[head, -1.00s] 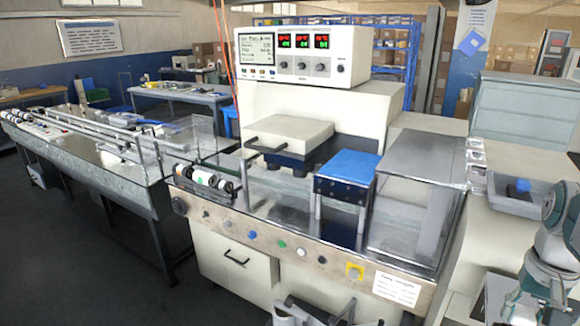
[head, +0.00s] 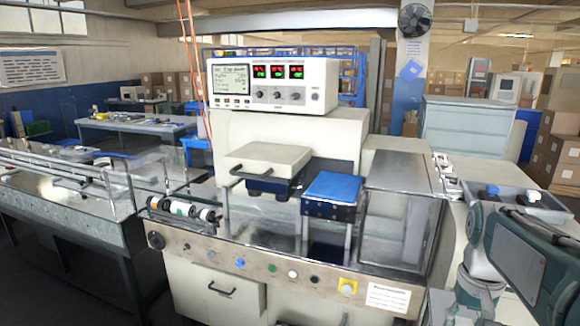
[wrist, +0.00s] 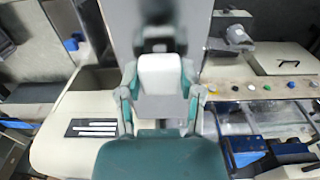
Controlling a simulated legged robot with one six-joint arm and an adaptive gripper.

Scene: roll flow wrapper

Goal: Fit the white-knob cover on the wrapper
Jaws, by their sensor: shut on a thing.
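The wrapper (head: 290,250) stands in the middle of the head view, with a blue-topped block (head: 333,187) and a clear box-like guard (head: 400,210) on its deck. In the wrist view my gripper (wrist: 160,100) is shut on a white knob (wrist: 160,75). A flat grey plate (wrist: 118,22), seemingly the cover, lies behind the knob and fills the upper middle. The wrapper's button panel (wrist: 270,88) shows to the right of my gripper. The head view shows my arm at the lower right, but not my gripper or the held cover.
A grey tray (head: 548,207) with a dark-and-white piece and a blue piece sits on the pale counter at right. A conveyor table (head: 60,200) stands left of the wrapper. A control box (head: 270,82) tops the machine. Dark floor is free between the conveyor and wrapper.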

